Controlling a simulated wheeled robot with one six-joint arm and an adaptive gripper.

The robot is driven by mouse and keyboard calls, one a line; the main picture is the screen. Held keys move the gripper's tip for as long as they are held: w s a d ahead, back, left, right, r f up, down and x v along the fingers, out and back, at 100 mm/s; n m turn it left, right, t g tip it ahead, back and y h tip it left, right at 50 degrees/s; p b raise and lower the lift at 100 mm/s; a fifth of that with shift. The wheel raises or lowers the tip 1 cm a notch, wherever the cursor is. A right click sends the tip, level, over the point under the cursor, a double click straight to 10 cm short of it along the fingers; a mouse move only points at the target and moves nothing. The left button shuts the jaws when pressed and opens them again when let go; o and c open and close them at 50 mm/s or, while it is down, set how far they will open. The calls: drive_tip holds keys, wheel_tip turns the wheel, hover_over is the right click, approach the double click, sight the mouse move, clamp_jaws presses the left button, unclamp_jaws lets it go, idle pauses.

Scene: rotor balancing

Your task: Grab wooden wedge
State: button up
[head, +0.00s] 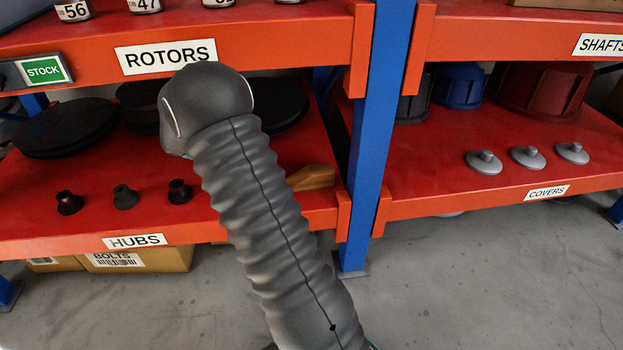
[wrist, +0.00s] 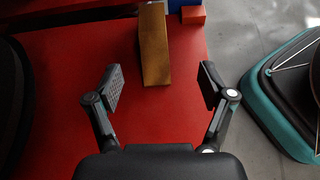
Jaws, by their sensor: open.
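The wooden wedge (wrist: 154,45) is a brown, tapered block lying on the red shelf. In the wrist view it lies ahead of my gripper (wrist: 158,88), roughly in line with the gap between the two fingers. The fingers are open and apart from the wedge, with nothing between their pads. In the head view only part of the wedge (head: 312,177) shows, at the right end of the hubs shelf, beside the blue post. My arm hides the rest of it, and my gripper is hidden there too.
The red shelf (head: 110,225) holds several dark hubs (head: 124,196) in front and black rotors (head: 62,128) behind. A blue post (head: 376,130) stands right of the wedge. Three grey covers (head: 527,157) sit on the right shelf. Another red shelf runs above.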

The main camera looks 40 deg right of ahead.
sight(308, 171)
drive_tip(key=shift+w+d+f+n+h, duration=0.15)
drive_tip(key=shift+w+d+f+h, duration=0.1)
drive_tip(key=shift+w+f, duration=0.15)
drive_tip(key=shift+w+d+f+n+h, duration=0.15)
drive_tip(key=shift+w+d+f, duration=0.1)
drive_tip(key=shift+f, duration=0.2)
drive_tip(key=shift+d+f, duration=0.15)
drive_tip(key=shift+f, duration=0.1)
drive_tip(key=shift+g, duration=0.3)
drive_tip(key=b+x, duration=0.1)
drive_tip(key=x, duration=0.7)
drive_tip(key=shift+d, duration=0.15)
drive_tip(key=shift+s+r+b+x, duration=0.15)
drive_tip(key=shift+b+x, duration=0.2)
drive_tip(key=shift+x, duration=1)
drive_tip(key=shift+s+r+b+x, duration=0.15)
drive_tip(key=shift+b+x, duration=0.15)
drive_tip(key=shift+x, duration=1)
drive_tip(key=shift+w, duration=0.1)
drive_tip(key=c, duration=1.3)
